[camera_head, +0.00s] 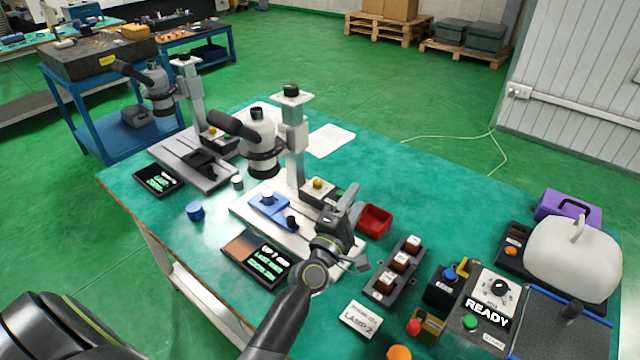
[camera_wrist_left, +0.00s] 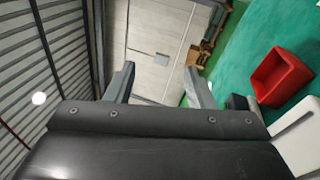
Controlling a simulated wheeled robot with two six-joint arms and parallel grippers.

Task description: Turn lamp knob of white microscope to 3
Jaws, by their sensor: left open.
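The white microscope (camera_head: 292,135) stands upright on a white base (camera_head: 245,212) in the middle of the green-topped table. I cannot tell which is the lamp knob, and no dial numbers are readable. My left gripper (camera_head: 358,228) is open and empty, just right of the base, partly hiding it. In the left wrist view the open jaws (camera_wrist_left: 160,72) have nothing between them. My right gripper is not in view.
A second microscope (camera_head: 160,95) with a grey base stands behind left. A red bin (camera_head: 374,219) lies close right of the gripper. A switch block (camera_head: 398,265) and a READY control box (camera_head: 487,316) are at right.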

